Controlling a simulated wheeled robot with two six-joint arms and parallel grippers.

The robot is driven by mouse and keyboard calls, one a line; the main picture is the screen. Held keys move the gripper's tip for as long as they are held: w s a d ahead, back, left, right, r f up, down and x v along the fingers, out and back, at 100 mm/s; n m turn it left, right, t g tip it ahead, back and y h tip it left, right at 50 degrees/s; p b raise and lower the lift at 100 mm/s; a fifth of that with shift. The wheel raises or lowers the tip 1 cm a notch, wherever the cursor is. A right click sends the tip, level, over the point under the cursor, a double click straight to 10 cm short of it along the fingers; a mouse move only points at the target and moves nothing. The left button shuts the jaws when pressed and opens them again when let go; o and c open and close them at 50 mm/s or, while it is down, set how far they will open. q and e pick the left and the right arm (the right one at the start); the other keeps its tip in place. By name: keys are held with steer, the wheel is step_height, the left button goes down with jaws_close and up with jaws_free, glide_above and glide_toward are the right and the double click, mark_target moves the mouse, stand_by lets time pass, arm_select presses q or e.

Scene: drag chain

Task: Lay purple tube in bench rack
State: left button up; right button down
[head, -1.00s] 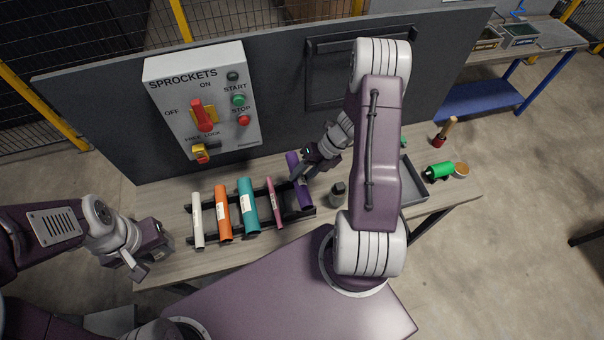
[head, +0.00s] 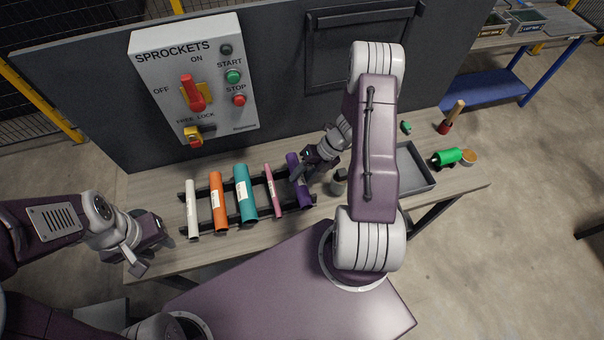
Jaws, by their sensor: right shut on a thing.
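The purple tube (head: 304,193) is at the right end of the black bench rack (head: 231,217), in line with the other tubes there. My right gripper (head: 305,172) is shut on the purple tube near its upper half. I cannot tell whether the tube bears fully on the rack. The rack also holds a white tube (head: 192,210), an orange tube (head: 218,203), a teal tube (head: 245,194) and a thin pink tube (head: 273,191). My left gripper (head: 149,254) is empty over the bench's left end, its jaws apart.
A small dark bottle (head: 339,184) stands right of the rack, close to my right arm. A grey tray (head: 414,167), a green cylinder (head: 446,157) and a red-headed tool (head: 450,119) lie further right. The sprockets control box (head: 195,82) rises behind the rack.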

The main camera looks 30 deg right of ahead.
steer(key=shift+f, duration=0.25)
steer(key=c, duration=0.9)
jaws_free()
steer(key=shift+o, duration=0.2)
steer(key=v, duration=0.9)
